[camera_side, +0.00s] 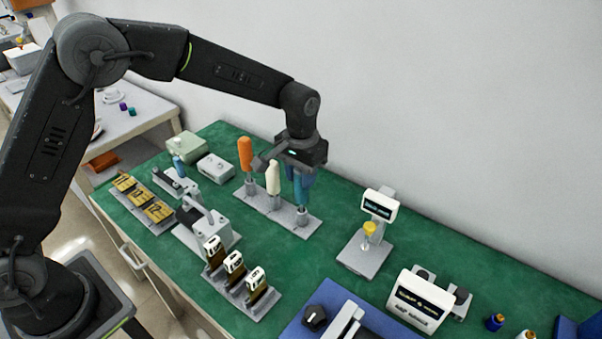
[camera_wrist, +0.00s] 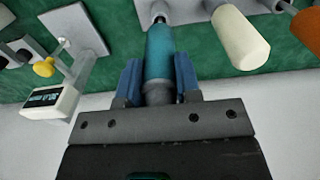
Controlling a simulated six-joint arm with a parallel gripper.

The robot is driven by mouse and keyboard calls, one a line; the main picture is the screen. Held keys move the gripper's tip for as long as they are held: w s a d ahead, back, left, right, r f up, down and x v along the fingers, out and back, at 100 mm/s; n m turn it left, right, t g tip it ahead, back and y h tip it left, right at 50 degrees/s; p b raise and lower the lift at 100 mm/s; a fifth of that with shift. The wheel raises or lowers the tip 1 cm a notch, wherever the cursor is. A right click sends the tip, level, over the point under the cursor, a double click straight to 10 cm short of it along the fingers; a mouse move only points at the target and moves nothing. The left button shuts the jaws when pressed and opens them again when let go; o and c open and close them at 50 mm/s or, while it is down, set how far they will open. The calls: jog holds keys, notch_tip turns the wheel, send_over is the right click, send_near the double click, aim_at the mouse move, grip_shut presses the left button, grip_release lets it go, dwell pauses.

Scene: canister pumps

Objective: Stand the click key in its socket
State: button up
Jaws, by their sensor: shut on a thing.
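My gripper (camera_side: 304,178) is shut on the teal-blue handle of a driver-like tool, which appears to be the click key (camera_wrist: 160,55). The blue finger pads (camera_wrist: 158,82) press on both sides of the handle in the wrist view. The key looks upright over the right end of a grey rack (camera_side: 265,205). Its lower end meets a grey socket post (camera_side: 302,216) there. I cannot tell how deep it sits, and the fingers partly hide the handle in the side view.
A white-handled tool (camera_side: 273,178) and an orange-handled tool (camera_side: 245,153) stand in the same rack, close to my gripper. A display stand with a yellow knob (camera_side: 369,229) is to the right. Between rack and stand, the green mat (camera_side: 330,215) is clear.

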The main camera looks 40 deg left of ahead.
jog(key=shift+f, duration=0.3)
dwell(0.5)
jog(key=o, duration=1)
notch_tip(320, 180, up, 13)
jog(key=shift+f, duration=0.2)
jog(key=shift+r, duration=0.65)
